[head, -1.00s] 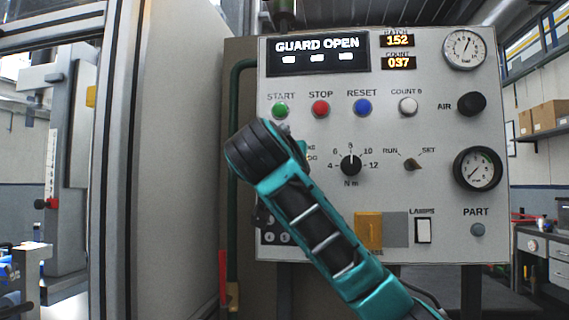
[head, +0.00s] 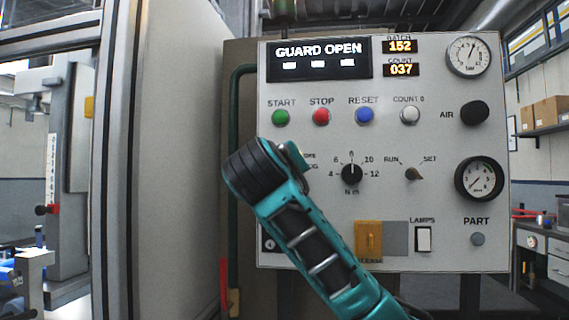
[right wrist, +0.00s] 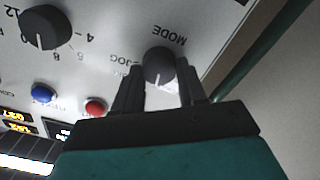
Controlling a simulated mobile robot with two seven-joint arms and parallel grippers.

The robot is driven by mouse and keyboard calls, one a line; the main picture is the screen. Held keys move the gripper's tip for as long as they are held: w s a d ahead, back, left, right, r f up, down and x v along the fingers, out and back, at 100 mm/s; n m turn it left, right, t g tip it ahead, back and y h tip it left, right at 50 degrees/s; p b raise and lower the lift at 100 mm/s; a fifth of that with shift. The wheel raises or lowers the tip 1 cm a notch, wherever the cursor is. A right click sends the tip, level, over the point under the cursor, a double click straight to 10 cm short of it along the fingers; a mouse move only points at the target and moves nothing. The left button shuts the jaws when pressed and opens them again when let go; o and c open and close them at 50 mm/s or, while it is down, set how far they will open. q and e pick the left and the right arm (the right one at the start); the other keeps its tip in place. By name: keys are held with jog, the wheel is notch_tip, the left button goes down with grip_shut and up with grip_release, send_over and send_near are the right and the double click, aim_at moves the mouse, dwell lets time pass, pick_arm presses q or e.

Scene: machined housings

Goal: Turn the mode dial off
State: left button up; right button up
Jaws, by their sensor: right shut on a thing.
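The mode dial (right wrist: 158,64) is a dark round knob under the word MODE, seen upside down in the right wrist view. A white mark on it points toward my gripper's palm, and a JOG label lies beside it. My right gripper (right wrist: 160,70) has one finger on each side of the dial and is shut on it. In the head view my teal right arm covers the dial, leaving only part of its lettering visible. My left gripper is in neither view.
The control panel (head: 459,226) carries start, stop and reset buttons above the arm. Below are a yellow cover (head: 369,240) and a lamps switch (head: 423,239). The display reads GUARD OPEN.

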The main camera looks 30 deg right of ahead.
jog(key=n+p, duration=0.7)
jog(key=n, duration=0.1)
jog(key=shift+a+r+n+p, duration=0.1)
jog(key=shift+n+p, duration=1.2)
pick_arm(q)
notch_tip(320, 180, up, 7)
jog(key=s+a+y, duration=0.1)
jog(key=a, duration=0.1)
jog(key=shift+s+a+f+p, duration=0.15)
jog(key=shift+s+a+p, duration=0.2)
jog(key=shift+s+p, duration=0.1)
pick_arm(e)
jog(key=shift+f+n, duration=0.25)
jog(key=shift+n, duration=0.25)
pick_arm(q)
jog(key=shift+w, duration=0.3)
pick_arm(e)
jog(key=o, duration=1)
